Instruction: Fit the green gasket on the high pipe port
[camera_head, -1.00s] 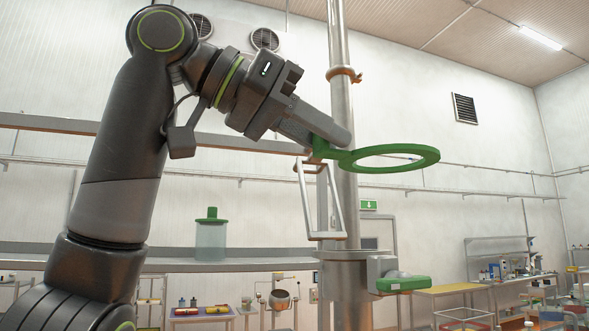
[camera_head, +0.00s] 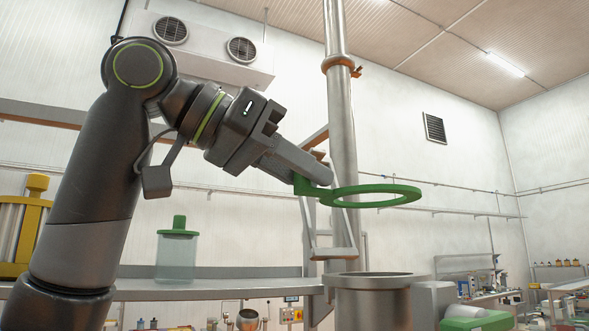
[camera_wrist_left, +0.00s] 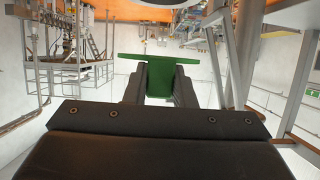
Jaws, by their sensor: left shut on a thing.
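The green gasket (camera_head: 370,204) is a flat ring with a tab, held roughly level in the air. My left gripper (camera_head: 312,176) is shut on its tab; the fingers also grip the green tab in the left wrist view (camera_wrist_left: 160,80). Below the gasket in the head view stands a short, wide metal pipe with a flanged open top (camera_head: 375,281), which looks like the pipe port. A clear gap shows between ring and flange. How well the ring lines up over it in depth I cannot tell. My right gripper is not in view.
A tall metal pipe (camera_head: 343,120) with a copper clamp rises behind the gasket, close to the fingers. A shelf (camera_head: 215,289) carries a glass jar with a green lid (camera_head: 176,252). A yellow-framed container (camera_head: 22,235) stands at the left.

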